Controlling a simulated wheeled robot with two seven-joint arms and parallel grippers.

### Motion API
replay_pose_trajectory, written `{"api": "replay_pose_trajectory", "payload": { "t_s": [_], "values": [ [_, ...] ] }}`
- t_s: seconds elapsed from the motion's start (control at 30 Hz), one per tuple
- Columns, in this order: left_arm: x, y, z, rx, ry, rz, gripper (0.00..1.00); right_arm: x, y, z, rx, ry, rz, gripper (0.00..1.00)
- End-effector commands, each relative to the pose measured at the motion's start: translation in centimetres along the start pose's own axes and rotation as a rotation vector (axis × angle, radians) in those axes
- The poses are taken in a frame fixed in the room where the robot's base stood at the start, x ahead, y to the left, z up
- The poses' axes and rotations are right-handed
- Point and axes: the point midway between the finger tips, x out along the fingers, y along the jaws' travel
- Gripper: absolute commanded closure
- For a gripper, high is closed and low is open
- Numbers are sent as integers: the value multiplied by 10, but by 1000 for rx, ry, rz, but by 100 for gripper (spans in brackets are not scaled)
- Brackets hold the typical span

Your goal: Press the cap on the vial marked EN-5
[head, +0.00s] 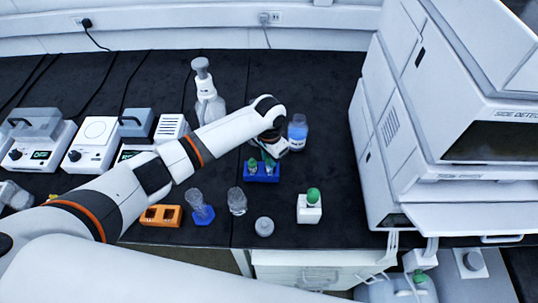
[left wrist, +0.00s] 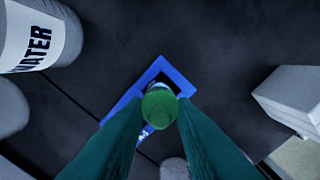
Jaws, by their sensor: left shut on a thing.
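A blue rack (head: 262,178) stands on the dark bench in the middle of the head view, with small vials in it. My left gripper (head: 267,157) is directly over the rack and partly covers it. In the left wrist view, the two teal fingers of my left gripper (left wrist: 160,118) close on a green cap (left wrist: 160,106). The blue rack (left wrist: 182,78) lies below the cap, with a dark slot showing. The mark EN-5 cannot be read, and I cannot tell whether the cap touches a vial. My right gripper is not in view.
A blue-liquid bottle (head: 298,132) and a wash bottle (head: 206,105) stand behind the rack. A white block with a green top (head: 310,212), a glass beaker (head: 237,201) and an orange rack (head: 160,216) stand in front. A large white instrument (head: 395,150) bounds the right side.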

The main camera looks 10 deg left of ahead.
Motion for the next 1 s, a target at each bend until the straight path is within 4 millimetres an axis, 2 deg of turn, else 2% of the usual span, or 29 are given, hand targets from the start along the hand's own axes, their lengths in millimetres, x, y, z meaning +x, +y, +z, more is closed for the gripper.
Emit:
{"api": "replay_pose_trajectory", "payload": {
  "t_s": [0.33,0.37,0.5,0.7,0.83,1.0],
  "values": [
    [0,0,0,0,0,0,97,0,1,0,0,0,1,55],
    [0,0,0,0,0,0,73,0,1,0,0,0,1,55],
    [0,0,0,0,0,0,51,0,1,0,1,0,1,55],
    [0,0,0,0,0,0,51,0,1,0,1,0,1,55],
    [0,0,0,0,0,0,30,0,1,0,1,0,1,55],
    [0,0,0,0,0,0,29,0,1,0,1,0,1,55]
  ]
}}
